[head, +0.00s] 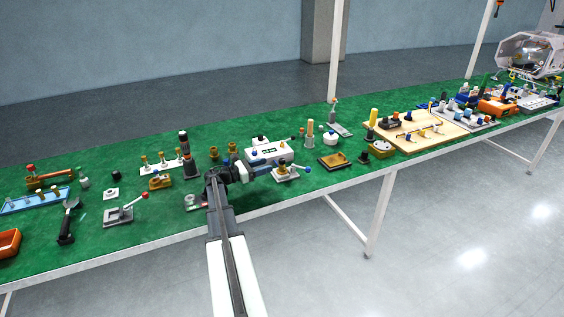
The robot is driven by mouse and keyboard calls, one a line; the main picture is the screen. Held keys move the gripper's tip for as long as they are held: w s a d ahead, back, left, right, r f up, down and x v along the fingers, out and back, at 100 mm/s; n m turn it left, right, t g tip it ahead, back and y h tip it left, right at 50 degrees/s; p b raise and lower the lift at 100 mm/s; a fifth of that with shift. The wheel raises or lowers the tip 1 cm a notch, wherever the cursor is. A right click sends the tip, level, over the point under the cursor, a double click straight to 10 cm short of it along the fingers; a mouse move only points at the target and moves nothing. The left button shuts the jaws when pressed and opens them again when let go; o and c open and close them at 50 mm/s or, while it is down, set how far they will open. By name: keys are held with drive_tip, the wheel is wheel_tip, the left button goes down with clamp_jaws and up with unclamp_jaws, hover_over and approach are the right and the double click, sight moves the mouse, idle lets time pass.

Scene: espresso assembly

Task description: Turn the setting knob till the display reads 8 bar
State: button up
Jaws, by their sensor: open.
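A white box-shaped unit (262,156) with a small dark display (270,151) stands near the front edge of the green table. The display's reading is too small to make out. I cannot tell the setting knob apart for sure at this size. My arm comes up from the bottom of the view and bends right just in front of the unit. My gripper (268,171) is open, low at the unit's front. I cannot tell whether it touches anything, and its fingertips are hard to make out.
A dark tall grinder-like piece (187,155) stands to the left. A brown tray (333,160) lies to the right. Several small parts crowd the green table (130,240); its front edge runs close by.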

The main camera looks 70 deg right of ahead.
sight(282, 160)
drive_tip(key=x, duration=0.8)
drive_tip(key=shift+s+d, duration=0.25)
drive_tip(key=shift+d, duration=0.05)
drive_tip(key=c, duration=0.9)
drive_tip(key=shift+c, duration=0.3)
